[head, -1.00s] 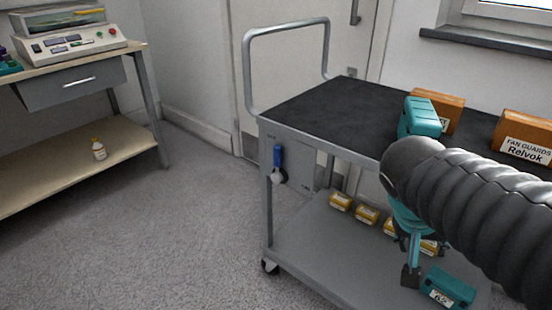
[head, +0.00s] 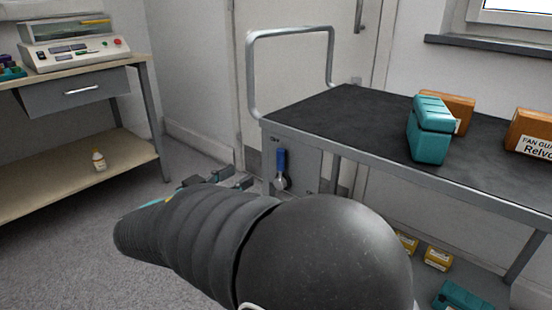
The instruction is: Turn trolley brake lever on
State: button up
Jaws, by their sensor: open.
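The trolley (head: 462,197) has a grey frame and a black top. Its brake lever (head: 281,162) has a blue handle pointing up from a pale round pivot on the grey end panel. A small label sits above the lever, seemingly OFF, and another at lower right, seemingly ON. My gripper (head: 230,178) is just left of the lever and looks apart from it. Its fingers are open with nothing visible between them. My dark arm hides most of the gripper's body and much of the trolley's lower shelf.
A teal case (head: 430,130) and orange boxes (head: 530,135) stand on the trolley top. Yellow boxes (head: 438,258) and another teal case (head: 462,297) are below. A bench (head: 60,145) with a control unit (head: 75,50) stands at left. The floor between is clear.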

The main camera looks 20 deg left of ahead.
aim_at(278, 153)
jog(key=p+x, duration=0.1)
jog(key=x, duration=1.2)
jog(key=shift+w, duration=0.3)
grip_shut()
